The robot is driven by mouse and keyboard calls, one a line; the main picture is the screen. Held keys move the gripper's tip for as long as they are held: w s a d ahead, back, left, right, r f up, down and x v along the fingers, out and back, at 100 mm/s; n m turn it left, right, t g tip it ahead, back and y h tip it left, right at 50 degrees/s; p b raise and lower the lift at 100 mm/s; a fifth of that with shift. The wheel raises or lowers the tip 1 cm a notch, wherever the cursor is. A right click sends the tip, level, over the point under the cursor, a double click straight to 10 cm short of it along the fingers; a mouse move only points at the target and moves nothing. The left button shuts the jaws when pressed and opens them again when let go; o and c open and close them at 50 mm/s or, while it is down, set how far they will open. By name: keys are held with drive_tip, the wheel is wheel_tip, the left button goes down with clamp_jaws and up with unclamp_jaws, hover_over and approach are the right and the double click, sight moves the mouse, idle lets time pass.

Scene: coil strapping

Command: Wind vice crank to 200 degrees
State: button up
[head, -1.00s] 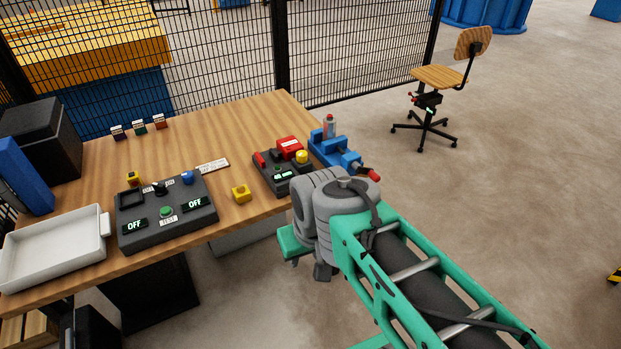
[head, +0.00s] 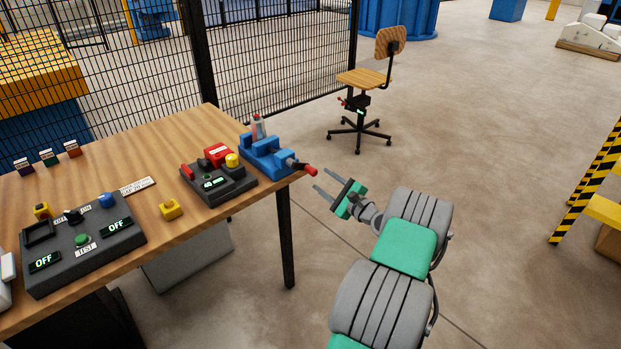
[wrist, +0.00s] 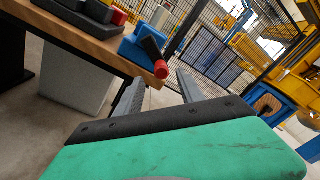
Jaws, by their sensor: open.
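A blue vice (head: 268,155) sits at the right end of the wooden table. Its crank has a red handle (head: 308,170) that juts out past the table's right edge. My gripper (head: 322,182) is open and empty, off the table's right edge, with its fingers pointing at the red handle and a small gap between. In the wrist view the blue vice (wrist: 143,45) and red handle (wrist: 161,69) lie ahead, beyond the two spread fingers (wrist: 157,88). No angle reading for the crank can be made out.
A dark control box (head: 220,184) with a red block and yellow button stands left of the vice. A spray bottle (head: 258,128) stands behind it. The wooden table (head: 150,145) ends just right of the vice. A chair (head: 362,80) stands farther back; the floor between is clear.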

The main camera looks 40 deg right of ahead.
sight(315, 173)
drive_tip(key=shift+w+d, duration=0.15)
drive_tip(key=shift+w, duration=0.15)
drive_tip(key=w, duration=0.7)
drive_tip(key=shift+d+r, duration=0.1)
drive_tip(key=shift+r, duration=0.05)
clamp_jaws()
